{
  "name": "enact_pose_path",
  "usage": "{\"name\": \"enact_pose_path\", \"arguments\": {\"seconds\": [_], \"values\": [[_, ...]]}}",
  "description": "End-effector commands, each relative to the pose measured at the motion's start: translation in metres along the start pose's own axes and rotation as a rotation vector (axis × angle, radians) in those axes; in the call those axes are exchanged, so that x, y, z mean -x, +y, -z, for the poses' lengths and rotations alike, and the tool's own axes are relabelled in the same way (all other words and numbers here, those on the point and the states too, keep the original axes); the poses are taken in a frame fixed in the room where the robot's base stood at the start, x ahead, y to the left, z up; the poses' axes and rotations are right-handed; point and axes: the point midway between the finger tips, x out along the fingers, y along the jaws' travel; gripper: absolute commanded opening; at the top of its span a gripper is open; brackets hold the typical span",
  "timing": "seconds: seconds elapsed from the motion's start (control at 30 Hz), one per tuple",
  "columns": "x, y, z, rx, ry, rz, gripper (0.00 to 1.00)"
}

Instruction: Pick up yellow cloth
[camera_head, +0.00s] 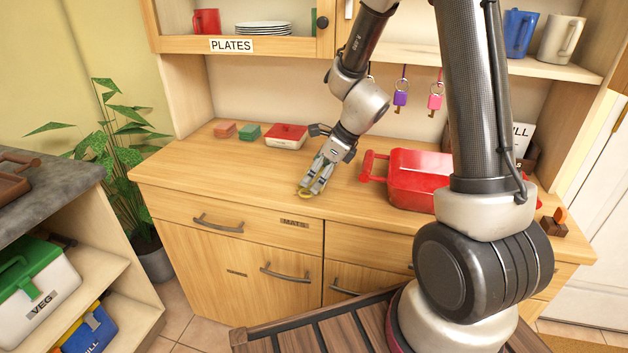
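My gripper (314,184) points down at the front part of the wooden counter (215,178), left of the red pot. A small yellow thing (305,192) shows at its fingertips, on or just above the counter top. It may be the yellow cloth, but it is too small and too covered by the fingers to be sure. I cannot tell whether the fingers are closed on it. No other yellow cloth shows clearly.
A red pot (415,180) stands right of my gripper. A red-lidded dish (286,136), a green block (249,131) and an orange block (224,130) are at the back left. Keys (400,96) hang above the counter. The counter's left front is clear.

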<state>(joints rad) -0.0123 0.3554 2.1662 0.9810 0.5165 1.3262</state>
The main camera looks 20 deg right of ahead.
Motion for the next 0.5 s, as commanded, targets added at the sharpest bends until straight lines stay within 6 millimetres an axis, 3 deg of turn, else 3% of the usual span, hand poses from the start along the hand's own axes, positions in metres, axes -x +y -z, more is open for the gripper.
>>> {"name": "enact_pose_path", "arguments": {"seconds": [0.1,0.23,0.5], "values": [[0.0003,0.0000,0.0000,0.000,0.000,0.000,0.96],[0.0004,-0.0001,0.0002,0.001,0.000,0.000,0.73],[0.0003,0.0002,0.0005,0.001,0.001,-0.001,0.71]]}}
